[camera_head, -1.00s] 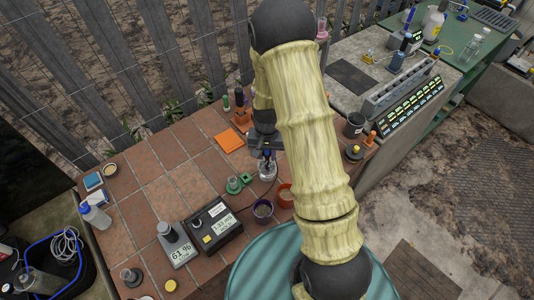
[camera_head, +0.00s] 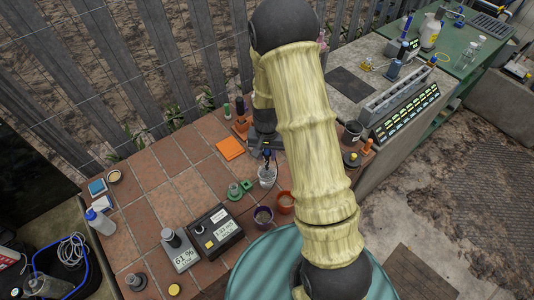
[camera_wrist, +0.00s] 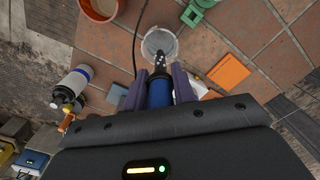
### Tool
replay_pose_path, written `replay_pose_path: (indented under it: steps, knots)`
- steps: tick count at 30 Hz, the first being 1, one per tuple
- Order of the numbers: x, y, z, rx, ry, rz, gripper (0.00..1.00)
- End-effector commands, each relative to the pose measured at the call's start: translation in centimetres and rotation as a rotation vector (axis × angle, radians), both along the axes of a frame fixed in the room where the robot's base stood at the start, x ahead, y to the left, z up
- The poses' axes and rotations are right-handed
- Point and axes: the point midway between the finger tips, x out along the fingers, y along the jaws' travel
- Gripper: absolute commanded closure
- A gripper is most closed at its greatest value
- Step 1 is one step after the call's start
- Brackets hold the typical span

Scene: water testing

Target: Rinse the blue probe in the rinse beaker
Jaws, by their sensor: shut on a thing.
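The blue probe (camera_wrist: 160,92) is between the two fingers of my gripper (camera_wrist: 161,84), which is shut on it. In the head view the probe (camera_head: 267,154) stands roughly upright, its lower end at the mouth of the clear rinse beaker (camera_head: 267,178). In the wrist view the dark probe tip points into the round opening of the beaker (camera_wrist: 159,32). I cannot tell how deep the tip reaches or whether it touches the glass. My arm hides part of the gripper in the head view.
A green holder (camera_head: 235,191), a purple-rimmed pot (camera_head: 263,216) and a terracotta pot (camera_head: 285,203) stand near the beaker. A meter (camera_head: 216,232) lies in front. An orange pad (camera_head: 230,148) lies behind. Tiles to the left are clear.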

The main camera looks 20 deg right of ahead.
Motion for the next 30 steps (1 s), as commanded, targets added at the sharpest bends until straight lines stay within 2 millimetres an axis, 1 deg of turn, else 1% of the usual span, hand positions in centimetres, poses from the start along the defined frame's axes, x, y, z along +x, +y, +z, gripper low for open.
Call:
replay_pose_path:
  steps: [1,14,30]
  knots:
    - [0.0,0.0,0.5,0.000,0.000,0.000,0.94]
    - [0.0,0.0,2.4,-0.001,0.001,0.000,0.94]
    - [0.0,0.0,2.5,0.000,0.001,0.000,0.94]
